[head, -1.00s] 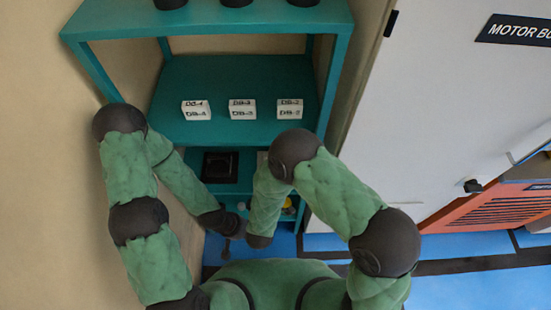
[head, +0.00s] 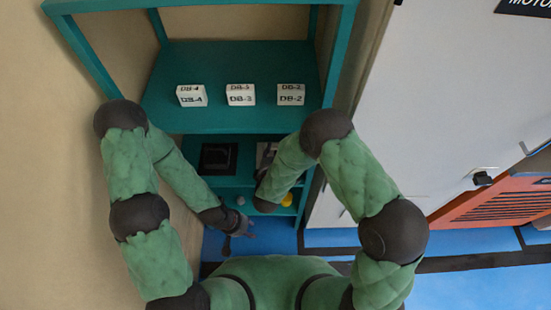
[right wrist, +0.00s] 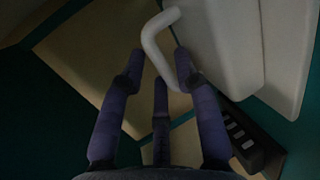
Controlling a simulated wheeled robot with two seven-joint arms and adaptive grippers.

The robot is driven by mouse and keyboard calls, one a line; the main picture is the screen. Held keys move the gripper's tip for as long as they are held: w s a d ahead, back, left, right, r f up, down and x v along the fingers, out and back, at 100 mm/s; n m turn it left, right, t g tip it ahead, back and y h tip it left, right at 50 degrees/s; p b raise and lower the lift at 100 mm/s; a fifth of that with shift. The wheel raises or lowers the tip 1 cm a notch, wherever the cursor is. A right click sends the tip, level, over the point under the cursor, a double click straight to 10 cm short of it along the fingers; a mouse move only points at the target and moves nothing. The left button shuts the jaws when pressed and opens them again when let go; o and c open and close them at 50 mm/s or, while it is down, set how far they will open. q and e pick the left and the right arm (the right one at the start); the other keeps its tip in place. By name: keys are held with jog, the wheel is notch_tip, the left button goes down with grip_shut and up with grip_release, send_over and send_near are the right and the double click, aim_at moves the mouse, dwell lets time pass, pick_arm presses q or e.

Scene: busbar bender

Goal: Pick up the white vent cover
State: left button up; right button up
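In the right wrist view my right gripper (right wrist: 160,70) has its dark fingers spread around a white bent bar (right wrist: 155,40). I cannot tell whether they touch it. Large white panel-like surfaces (right wrist: 220,40) lie right of the bar; I cannot tell whether bar or panels belong to the white vent cover. In the head view the right gripper is hidden behind my right forearm, at the lower shelves. My left gripper (head: 236,222) hangs low before the shelf unit, apart from it; its fingers are too small to judge.
The teal shelf unit (head: 245,125) carries white blocks marked DB-4 (head: 192,97), DB-3 (head: 241,95) and DB-2 (head: 291,95). Below are a black square item (head: 217,158) and a yellow object (head: 287,199). A dark slotted strip (right wrist: 240,135) shows in the wrist view.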

jog(key=shift+w+f, duration=0.15)
jog(key=shift+w, duration=0.3)
grip_shut()
jog(key=shift+s, duration=0.1)
